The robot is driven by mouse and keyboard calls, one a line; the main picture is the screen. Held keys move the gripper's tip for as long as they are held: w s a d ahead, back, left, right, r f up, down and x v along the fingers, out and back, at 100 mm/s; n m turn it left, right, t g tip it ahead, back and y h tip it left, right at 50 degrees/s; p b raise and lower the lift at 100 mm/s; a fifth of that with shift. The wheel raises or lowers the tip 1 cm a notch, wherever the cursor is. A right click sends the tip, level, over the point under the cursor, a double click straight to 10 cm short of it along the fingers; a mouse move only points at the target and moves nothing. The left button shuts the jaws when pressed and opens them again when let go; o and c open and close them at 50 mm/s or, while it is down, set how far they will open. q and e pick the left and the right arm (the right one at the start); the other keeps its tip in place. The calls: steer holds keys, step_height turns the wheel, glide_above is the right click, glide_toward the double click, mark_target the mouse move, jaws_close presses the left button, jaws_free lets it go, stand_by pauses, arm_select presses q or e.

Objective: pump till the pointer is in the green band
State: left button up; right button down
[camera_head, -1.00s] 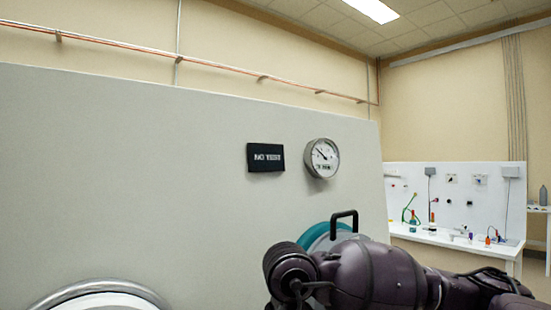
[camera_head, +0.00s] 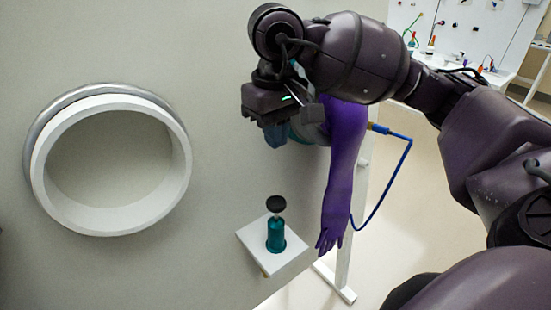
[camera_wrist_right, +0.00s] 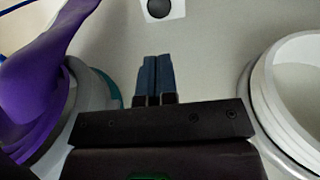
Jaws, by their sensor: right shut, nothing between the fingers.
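The hand pump (camera_head: 275,236) is a teal cylinder with a round black knob (camera_head: 276,203) on top. It stands upright on a small white shelf (camera_head: 296,248) fixed to the grey wall. The knob (camera_wrist_right: 159,8) and part of the shelf show at the top edge of the right wrist view. My right gripper (camera_head: 278,136) is above the pump, apart from it. Its blue fingers (camera_wrist_right: 153,75) are together and empty in the right wrist view. The gauge with the pointer is out of view now. My left gripper is not in view.
A purple glove (camera_head: 342,170) hangs from a port right of the pump, partly behind my right arm. An open white port ring (camera_head: 110,222) is at the left. A blue hose (camera_head: 397,172) loops by a white stand (camera_head: 343,260). A bench stands at the far right.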

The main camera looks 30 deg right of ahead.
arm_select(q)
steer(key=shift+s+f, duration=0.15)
arm_select(e)
steer(key=shift+f, duration=0.15)
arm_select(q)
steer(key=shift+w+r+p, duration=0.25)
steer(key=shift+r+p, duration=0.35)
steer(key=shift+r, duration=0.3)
arm_select(e)
glide_toward(276, 202)
step_height(276, 202, down, 8)
steer(key=shift+w+d+r, duration=0.1)
steer(key=shift+r, duration=0.1)
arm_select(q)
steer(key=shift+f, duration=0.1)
